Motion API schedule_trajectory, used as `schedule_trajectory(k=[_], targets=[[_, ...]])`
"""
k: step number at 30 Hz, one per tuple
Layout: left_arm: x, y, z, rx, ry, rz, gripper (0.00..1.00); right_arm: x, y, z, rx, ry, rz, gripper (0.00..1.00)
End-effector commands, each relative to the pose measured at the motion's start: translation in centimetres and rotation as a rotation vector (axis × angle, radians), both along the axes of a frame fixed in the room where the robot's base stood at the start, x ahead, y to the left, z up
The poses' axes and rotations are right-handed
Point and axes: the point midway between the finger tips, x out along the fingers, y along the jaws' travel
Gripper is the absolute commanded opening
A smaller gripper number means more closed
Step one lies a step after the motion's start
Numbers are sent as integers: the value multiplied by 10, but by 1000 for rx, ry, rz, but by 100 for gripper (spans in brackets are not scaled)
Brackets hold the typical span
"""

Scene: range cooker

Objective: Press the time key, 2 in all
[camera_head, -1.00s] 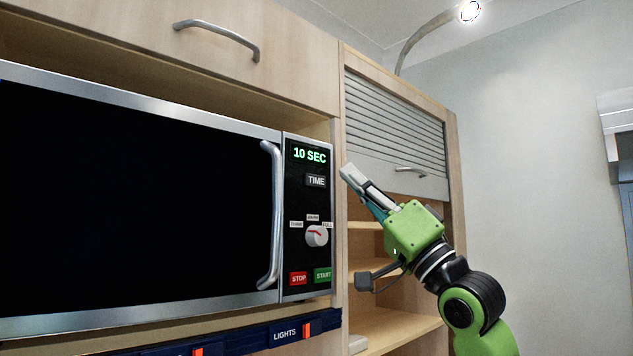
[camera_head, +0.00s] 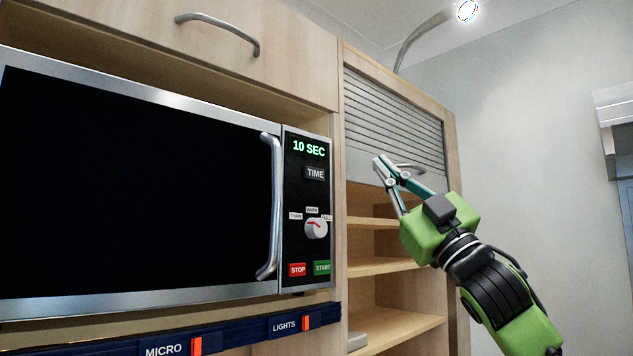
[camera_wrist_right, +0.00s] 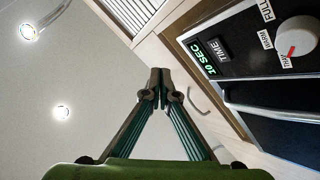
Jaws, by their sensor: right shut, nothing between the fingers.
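The dark TIME key (camera_head: 315,173) sits on the microwave's control panel, just below the green display (camera_head: 309,149), which reads 10 SEC. In the right wrist view the TIME key (camera_wrist_right: 223,50) is at the upper right, beside the display (camera_wrist_right: 203,56). My right gripper (camera_head: 380,164) is to the right of the panel, in front of the roller-shutter cupboard, apart from the key. In the right wrist view the fingertips (camera_wrist_right: 159,82) are together with nothing between them. My left gripper is in no view.
Below the key are a white dial (camera_head: 316,228), a red STOP key (camera_head: 298,270) and a green START key (camera_head: 322,268). The door handle (camera_head: 270,205) stands out left of the panel. Open shelves (camera_head: 378,266) lie at right.

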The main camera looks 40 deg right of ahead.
Motion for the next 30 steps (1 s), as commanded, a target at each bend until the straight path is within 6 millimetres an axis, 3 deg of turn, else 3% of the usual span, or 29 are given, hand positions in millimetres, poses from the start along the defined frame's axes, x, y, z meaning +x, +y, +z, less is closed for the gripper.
schedule_trajectory(k=[9, 15, 21, 30], targets=[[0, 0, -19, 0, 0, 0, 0, -12, 20, 1, -731, -25, -729, 0], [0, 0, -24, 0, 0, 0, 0, -12, 37, -1, -1065, -52, -1021, 0], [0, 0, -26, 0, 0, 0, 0, -10, 45, -3, -1200, -69, -1132, 0], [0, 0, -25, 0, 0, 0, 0, -10, 45, -2, -1207, -71, -1139, 0]])
